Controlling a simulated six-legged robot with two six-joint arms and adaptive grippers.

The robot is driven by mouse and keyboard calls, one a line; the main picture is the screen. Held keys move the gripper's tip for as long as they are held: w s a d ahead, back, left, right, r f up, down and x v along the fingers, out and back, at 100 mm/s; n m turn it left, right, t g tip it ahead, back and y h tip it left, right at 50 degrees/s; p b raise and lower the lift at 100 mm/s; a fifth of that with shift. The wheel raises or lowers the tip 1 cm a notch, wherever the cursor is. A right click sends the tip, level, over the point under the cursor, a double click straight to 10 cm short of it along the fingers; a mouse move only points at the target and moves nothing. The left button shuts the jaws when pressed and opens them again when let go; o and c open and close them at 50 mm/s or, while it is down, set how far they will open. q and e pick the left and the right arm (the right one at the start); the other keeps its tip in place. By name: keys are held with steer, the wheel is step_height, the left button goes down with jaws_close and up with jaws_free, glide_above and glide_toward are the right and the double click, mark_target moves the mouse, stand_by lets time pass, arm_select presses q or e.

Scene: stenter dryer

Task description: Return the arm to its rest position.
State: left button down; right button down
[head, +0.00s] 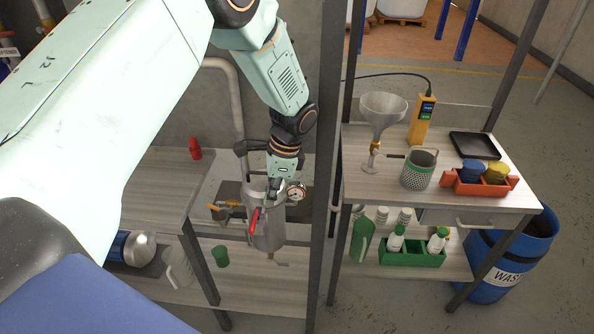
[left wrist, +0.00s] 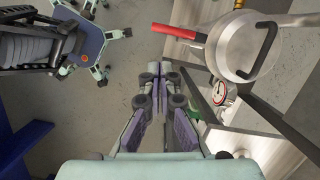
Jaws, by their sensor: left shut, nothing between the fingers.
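My left arm comes in from the left in the head view and reaches down over a steel vessel (head: 267,229). The vessel has a red-handled valve and a round gauge (head: 295,191). My left gripper (head: 271,190) points down in front of the vessel and partly hides it. In the left wrist view the gripper (left wrist: 161,75) is shut with nothing between its fingers. The vessel (left wrist: 243,45) and its red handle (left wrist: 176,33) are to the right of the fingers there, and the gauge (left wrist: 219,92) is close beside them. My right gripper is not in view.
A dark upright post (head: 325,170) stands right of the vessel. The right bench (head: 365,190) holds a funnel (head: 381,115), a perforated cup (head: 418,170), a yellow meter (head: 421,120) and a red caddy (head: 480,182). A blue waste bin (head: 520,255) stands at the right.

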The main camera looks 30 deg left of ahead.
arm_select(q)
steer(key=shift+w+d, duration=0.1)
steer(key=shift+w, duration=0.05)
steer(key=s+d+f+n+t+h+b, duration=0.2)
steer(key=s+d+f+n+b, duration=0.15)
steer(key=f, duration=0.45)
steer(key=s+d+f+n+t+h+b, duration=0.1)
steer(key=s+d+f+n+t+b, duration=0.25)
steer(key=f, duration=0.45)
steer(key=s+f+n+g+b, duration=0.3)
steer(key=s+f+n+b, duration=0.1)
steer(key=s+f+b, duration=1.4)
steer(key=s+f, duration=0.4)
steer(key=s, duration=0.2)
steer(key=shift+s+d+n+g+y, duration=0.25)
steer(key=shift+s+n+g+y, duration=0.05)
steer(key=shift+s+g, duration=0.05)
